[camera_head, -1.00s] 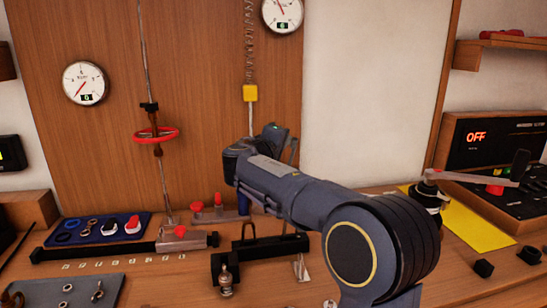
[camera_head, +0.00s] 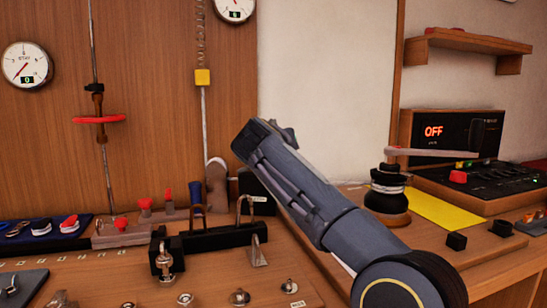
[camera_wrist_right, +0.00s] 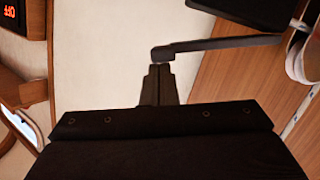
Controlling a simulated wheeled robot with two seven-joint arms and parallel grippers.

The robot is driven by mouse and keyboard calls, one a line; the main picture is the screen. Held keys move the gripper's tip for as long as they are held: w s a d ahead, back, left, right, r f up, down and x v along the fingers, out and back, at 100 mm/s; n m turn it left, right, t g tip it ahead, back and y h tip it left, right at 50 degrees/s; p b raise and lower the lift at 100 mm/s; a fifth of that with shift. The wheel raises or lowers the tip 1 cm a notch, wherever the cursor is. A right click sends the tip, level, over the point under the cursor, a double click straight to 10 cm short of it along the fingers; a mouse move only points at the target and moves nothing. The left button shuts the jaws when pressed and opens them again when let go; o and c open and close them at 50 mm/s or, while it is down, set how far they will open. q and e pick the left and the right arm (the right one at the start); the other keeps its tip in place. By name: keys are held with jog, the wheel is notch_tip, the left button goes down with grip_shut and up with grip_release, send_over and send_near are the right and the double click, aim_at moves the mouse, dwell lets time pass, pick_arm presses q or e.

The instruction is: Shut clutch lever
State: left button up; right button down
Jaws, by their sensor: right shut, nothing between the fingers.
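My right gripper (camera_head: 252,142) is in front of the wooden back panel in the head view, and its fingertips are hard to make out there. In the right wrist view its fingers (camera_wrist_right: 160,84) are shut and empty. A dark grey bar, which looks like the clutch lever (camera_wrist_right: 215,45), crosses just beyond the fingertips; I cannot tell whether they touch. The bar runs toward a black block (camera_wrist_right: 235,8), probably the black labelled box (camera_head: 258,192) below my gripper in the head view. There the lever is hidden behind my gripper and arm. My left gripper is not in view.
A black stacked post (camera_head: 387,192) with a long grey arm (camera_head: 432,152) stands right of my forearm. A yellow sheet (camera_head: 440,208) lies at right.

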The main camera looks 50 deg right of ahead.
jog(key=shift+s+d+f+m+t+y+b, duration=0.15)
jog(key=shift+s+d+f+m+t+b, duration=0.1)
jog(key=shift+f+m+b, duration=0.55)
jog(key=shift+s+d+f+m+t+y+b, duration=0.2)
jog(key=shift+s+f+m+b, duration=0.15)
jog(key=shift+f+b, duration=0.55)
jog(key=shift+s+d+f+m+t+y+b, duration=0.2)
jog(key=shift+f+m+b, duration=0.3)
jog(key=shift+b, duration=0.65)
jog(key=shift+a, duration=0.1)
jog(key=v, duration=0.7)
jog(key=shift+s+a+r, duration=0.2)
jog(key=shift+s+a, duration=0.05)
jog(key=shift+a, duration=0.05)
